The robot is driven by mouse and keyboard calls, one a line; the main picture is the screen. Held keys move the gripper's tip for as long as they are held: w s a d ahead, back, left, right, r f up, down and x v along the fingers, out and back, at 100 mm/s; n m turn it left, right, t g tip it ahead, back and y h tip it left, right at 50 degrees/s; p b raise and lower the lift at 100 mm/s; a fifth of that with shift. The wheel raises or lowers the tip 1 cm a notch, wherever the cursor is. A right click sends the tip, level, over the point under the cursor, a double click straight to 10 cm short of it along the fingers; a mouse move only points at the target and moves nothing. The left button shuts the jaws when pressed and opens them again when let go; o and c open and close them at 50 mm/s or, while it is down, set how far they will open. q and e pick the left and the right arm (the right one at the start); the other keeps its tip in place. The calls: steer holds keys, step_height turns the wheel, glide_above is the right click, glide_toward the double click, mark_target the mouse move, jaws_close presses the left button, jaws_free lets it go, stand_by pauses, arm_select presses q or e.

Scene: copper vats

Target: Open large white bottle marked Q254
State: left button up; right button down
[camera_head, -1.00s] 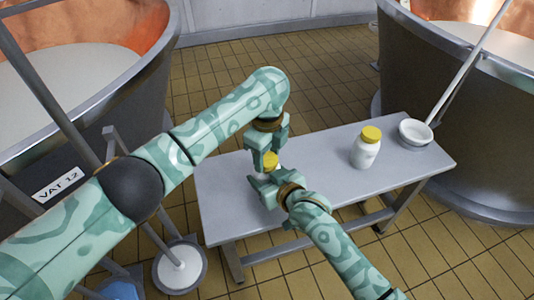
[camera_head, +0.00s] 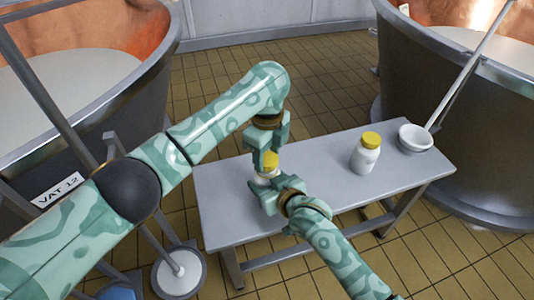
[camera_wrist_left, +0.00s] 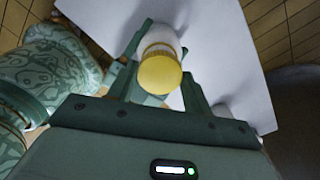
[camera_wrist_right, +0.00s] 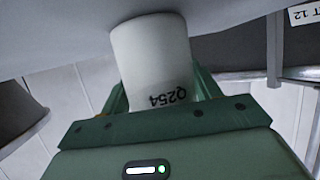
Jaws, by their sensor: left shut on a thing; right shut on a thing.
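The large white bottle marked Q254 (camera_wrist_right: 158,60) is between the fingers of my right gripper (camera_head: 268,186), which is shut on its body. The label reads upside down in the right wrist view. The bottle's yellow cap (camera_wrist_left: 160,74) is between the fingers of my left gripper (camera_head: 266,154), which is shut on it from above. The cap also shows in the head view (camera_head: 271,159). White bottle body shows beyond the cap in the left wrist view. My grippers hide much of the bottle in the head view. I cannot tell whether the cap has parted from the neck.
Another white bottle with a yellow cap (camera_head: 365,158) stands on the grey table (camera_head: 225,215), right of my grippers. A white bowl-shaped ladle (camera_head: 415,138) with a long handle rests at the table's right end. Large vats stand left (camera_head: 120,100) and right (camera_head: 430,95).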

mark_target(267, 158)
arm_select(q)
steer(key=shift+r, duration=1.95)
arm_select(e)
steer(key=shift+c, duration=1.3)
jaws_free()
